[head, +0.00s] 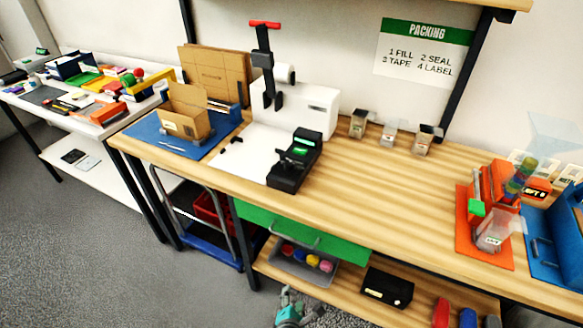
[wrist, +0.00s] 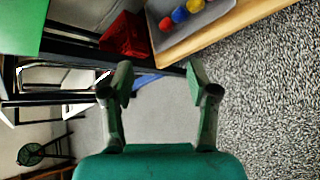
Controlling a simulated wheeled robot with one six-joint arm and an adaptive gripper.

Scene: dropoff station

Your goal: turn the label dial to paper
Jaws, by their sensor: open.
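A black label device (head: 294,163) stands on the wooden bench, in front of the white machine, with a small lit green screen and a green part on top. The label dial is too small to make out for sure, and I cannot read its setting. My gripper (wrist: 158,76) is open and empty in the wrist view, its two fingers spread apart over the floor. In the head view part of my gripper (head: 290,310) shows at the bottom edge, low in front of the bench and well below the label device.
A green drawer front (head: 300,233) is under the bench top. Below it, a grey bin (head: 303,265) of coloured balls and a black box (head: 387,288) sit on the lower shelf. An open carton (head: 185,112) stands left on a blue mat. The bench right of the device is mostly clear.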

